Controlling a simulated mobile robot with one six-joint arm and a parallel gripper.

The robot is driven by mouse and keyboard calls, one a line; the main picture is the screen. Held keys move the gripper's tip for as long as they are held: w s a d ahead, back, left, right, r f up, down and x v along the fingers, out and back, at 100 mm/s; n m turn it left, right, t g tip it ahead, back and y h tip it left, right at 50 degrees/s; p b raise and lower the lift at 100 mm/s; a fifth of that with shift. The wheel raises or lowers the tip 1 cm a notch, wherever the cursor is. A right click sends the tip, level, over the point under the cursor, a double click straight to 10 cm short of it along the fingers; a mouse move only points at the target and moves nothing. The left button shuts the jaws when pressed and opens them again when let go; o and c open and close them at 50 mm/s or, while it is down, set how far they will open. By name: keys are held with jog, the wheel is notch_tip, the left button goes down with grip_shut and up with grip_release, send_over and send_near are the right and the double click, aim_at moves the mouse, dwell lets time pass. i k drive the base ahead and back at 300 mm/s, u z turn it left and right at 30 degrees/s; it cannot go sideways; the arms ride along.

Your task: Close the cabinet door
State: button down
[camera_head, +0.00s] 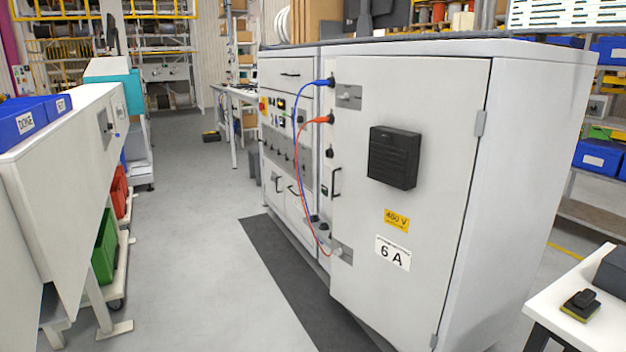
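The cabinet door (440,140) is a large light-grey panel on the near end of a long grey cabinet (535,150). It has a black vented box (394,157), a yellow "480 V" label (396,220) and a white "6 A" label (393,253). Hinges (480,123) show along its right edge. A black handle (336,184) is near its left edge. The door seems to stand slightly ajar, its left edge out from the cabinet front; the gap itself is hard to see. My gripper is not in view.
A blue cable (298,115) and a red cable (298,180) loop near the door's left edge. A dark mat (275,265) lies in front of the cabinet. The grey aisle floor (190,250) is clear. A white bench (75,130) stands left; a white table (560,300) is at lower right.

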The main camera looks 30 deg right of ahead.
aim_at(394, 272)
jog(key=u, duration=0.4)
jog(key=i, duration=0.85)
jog(key=u, duration=0.5)
